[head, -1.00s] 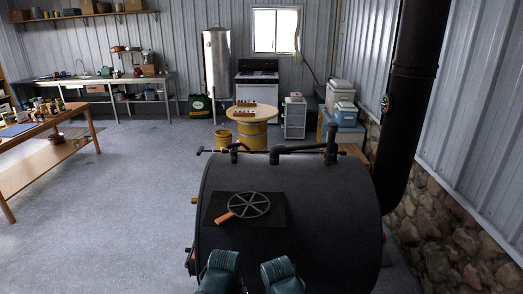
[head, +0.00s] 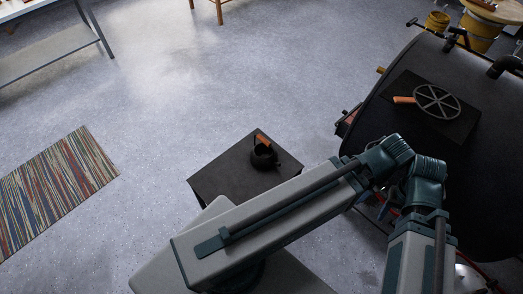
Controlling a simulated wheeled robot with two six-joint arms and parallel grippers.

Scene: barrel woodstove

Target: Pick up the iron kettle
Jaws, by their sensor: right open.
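The iron kettle (head: 264,158) is small and black, with an orange-brown wooden grip on its handle. It stands upright on a dark square stand (head: 228,170), left of the stove.
The black barrel stove (head: 479,165) fills the right side, with a round wooden-handled grate (head: 437,101) on its top plate. A striped rug (head: 55,188) lies at left. A workbench (head: 50,57) stands at upper left. The grey floor between is clear.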

